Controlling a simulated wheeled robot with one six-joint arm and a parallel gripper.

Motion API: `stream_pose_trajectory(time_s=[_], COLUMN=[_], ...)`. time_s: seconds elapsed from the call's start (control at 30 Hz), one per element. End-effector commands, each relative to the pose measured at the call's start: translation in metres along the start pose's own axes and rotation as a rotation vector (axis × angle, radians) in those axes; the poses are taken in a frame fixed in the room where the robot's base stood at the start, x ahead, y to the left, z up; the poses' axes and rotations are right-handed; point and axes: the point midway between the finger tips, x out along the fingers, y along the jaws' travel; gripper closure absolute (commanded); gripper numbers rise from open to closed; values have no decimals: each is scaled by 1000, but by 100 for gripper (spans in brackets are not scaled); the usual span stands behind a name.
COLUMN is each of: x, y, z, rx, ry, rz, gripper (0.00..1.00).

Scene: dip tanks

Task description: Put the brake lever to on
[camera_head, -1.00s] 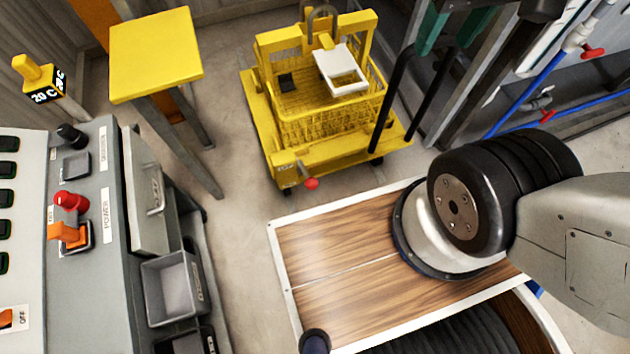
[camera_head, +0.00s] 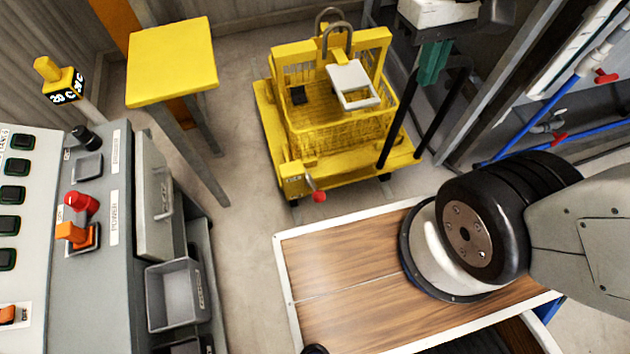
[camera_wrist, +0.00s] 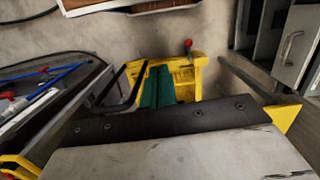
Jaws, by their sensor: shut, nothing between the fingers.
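The brake lever (camera_head: 319,196) has a red knob and sticks out at the near edge of the yellow cart (camera_head: 275,130). In the wrist view the red knob (camera_wrist: 188,43) shows beyond the cart's yellow edge. Its on and off marks are too small to read. My gripper (camera_head: 430,80) is at the top right in the head view, near the cart's black push handle. Its green fingers (camera_wrist: 157,72) lie together in the wrist view, shut and empty, pointing over the cart and apart from the lever. My gripper's body hides part of the cart in the wrist view.
A yellow-topped stand (camera_head: 170,60) is left of the cart. A grey control panel (camera_head: 95,200) with drawers is at the left. A wooden-topped unit (camera_head: 340,265) lies in front. Blue pipes (camera_head: 530,100) run at the right. Bare floor lies between stand and cart.

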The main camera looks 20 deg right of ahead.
Motion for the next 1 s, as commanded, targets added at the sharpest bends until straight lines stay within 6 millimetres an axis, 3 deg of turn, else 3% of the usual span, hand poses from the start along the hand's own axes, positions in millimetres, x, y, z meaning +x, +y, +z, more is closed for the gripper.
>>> stream_pose_trajectory(time_s=[0.57, 1.0], x=[75, 166], y=[-36, -71], z=[-80, -133], rx=[-85, -115], ry=[-235, -342], rz=[18, 47], gripper=[100, 100])
